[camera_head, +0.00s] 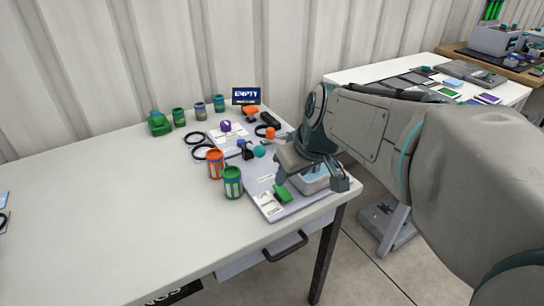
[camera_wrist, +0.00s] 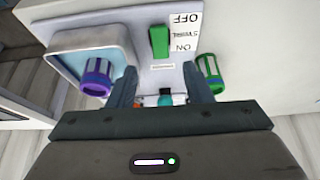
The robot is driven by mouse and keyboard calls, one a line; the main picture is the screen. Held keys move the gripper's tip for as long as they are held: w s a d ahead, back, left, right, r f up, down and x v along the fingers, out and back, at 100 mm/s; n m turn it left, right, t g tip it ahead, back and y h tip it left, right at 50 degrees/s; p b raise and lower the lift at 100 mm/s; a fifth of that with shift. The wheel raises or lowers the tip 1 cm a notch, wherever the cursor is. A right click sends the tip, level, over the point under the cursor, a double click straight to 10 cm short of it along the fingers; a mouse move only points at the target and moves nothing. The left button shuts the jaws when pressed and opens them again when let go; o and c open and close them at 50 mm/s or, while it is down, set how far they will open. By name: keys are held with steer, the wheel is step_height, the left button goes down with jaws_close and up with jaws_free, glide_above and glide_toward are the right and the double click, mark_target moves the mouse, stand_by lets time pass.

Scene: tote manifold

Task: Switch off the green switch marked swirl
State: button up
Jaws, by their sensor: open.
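The green switch (camera_wrist: 158,42) is on a light grey panel (camera_wrist: 150,75) in the wrist view. A white label (camera_wrist: 187,36) beside it reads OFF, SWIRL and ON, with OFF at the top of the picture. I cannot tell clearly which way the switch is tilted. In the head view the green switch (camera_head: 282,193) is near the front corner of the table, beside its label (camera_head: 269,204). My gripper (camera_wrist: 162,76) is open and empty, with its fingers apart and the switch beyond them in the wrist view. My gripper (camera_head: 311,178) hangs over the panel in the head view.
A blue basin (camera_head: 312,181) is beside the switch, under my gripper. Green (camera_head: 232,182) and orange (camera_head: 215,164) canisters stand left of the panel. A sign reading EMPTY (camera_head: 246,96) stands at the back. The table's left part (camera_head: 90,205) is mostly clear.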

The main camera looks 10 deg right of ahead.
steer(key=v, duration=0.5)
steer(key=shift+s+r+p, duration=0.15)
steer(key=shift+r+p, duration=0.15)
steer(key=shift+p, duration=0.1)
